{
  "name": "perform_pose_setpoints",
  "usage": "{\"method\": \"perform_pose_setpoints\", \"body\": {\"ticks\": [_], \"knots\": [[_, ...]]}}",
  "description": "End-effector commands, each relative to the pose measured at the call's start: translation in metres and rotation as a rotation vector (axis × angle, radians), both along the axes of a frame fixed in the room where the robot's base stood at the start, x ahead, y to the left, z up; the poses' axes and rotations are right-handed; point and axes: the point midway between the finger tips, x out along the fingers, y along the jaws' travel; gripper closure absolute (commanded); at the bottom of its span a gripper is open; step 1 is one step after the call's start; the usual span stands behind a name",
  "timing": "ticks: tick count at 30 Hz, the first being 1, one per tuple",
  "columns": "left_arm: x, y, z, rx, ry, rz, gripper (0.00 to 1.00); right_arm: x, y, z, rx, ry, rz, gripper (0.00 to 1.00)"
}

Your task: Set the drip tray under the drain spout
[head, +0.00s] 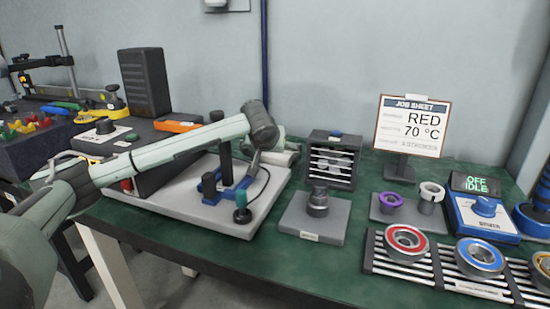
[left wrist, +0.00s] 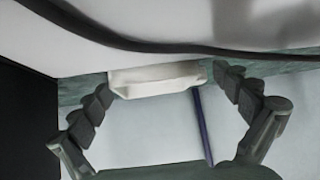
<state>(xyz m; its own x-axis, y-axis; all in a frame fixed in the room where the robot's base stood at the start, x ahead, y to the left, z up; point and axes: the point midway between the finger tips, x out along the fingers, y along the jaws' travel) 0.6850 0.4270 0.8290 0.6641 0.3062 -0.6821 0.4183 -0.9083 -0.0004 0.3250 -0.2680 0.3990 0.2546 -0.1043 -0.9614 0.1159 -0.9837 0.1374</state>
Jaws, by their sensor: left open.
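A pale shallow tray-like piece, apparently the drip tray (left wrist: 155,80), lies on the green tabletop between the open fingers of my left gripper (left wrist: 165,84) in the left wrist view. I cannot tell whether the fingers touch it. In the head view it shows partly (head: 282,158), behind my left gripper (head: 262,152). The gripper hangs at the back edge of a pale base plate (head: 180,200). The plate bears a blue bracket (head: 232,190), a dark post and a green-topped fitting (head: 242,214) with a black hose. I cannot make out the drain spout. My right gripper is not in view.
A dark slotted rack (head: 333,160) stands right of the gripper. A grey block with a dark cylinder (head: 317,202) sits in front of it. Bearings (head: 405,243) lie on a ribbed stand at the right. The wall (head: 340,70) is close behind. Green tabletop is bare at front centre.

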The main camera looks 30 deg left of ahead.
Motion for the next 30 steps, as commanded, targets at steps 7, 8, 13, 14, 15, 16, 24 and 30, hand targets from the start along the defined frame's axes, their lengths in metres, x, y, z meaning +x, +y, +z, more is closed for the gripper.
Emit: {"method": "perform_pose_setpoints", "body": {"ticks": [7, 8, 13, 14, 15, 16, 24, 30], "knots": [[0.000, 0.000, 0.000, -0.001, 0.000, 0.001, 0.29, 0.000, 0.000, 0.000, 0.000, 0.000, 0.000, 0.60], [0.000, 0.000, 0.000, -0.001, 0.000, 0.001, 0.32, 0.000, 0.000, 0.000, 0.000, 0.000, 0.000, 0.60], [0.000, 0.000, 0.001, 0.000, -0.001, 0.001, 0.52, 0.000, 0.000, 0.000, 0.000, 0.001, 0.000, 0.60], [0.000, 0.000, 0.001, 0.000, -0.001, 0.001, 0.52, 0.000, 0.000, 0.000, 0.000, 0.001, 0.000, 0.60], [0.000, 0.000, 0.001, 0.000, -0.001, 0.001, 0.52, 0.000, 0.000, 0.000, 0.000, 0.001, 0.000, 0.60], [0.000, 0.000, 0.001, 0.000, -0.001, 0.001, 0.52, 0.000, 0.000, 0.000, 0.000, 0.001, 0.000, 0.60], [0.001, 0.000, 0.027, 0.001, -0.006, 0.001, 0.57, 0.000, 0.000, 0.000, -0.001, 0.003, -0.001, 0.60], [0.001, 0.000, 0.069, -0.001, -0.007, 0.001, 0.57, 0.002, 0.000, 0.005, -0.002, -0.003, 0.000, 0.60]]}}
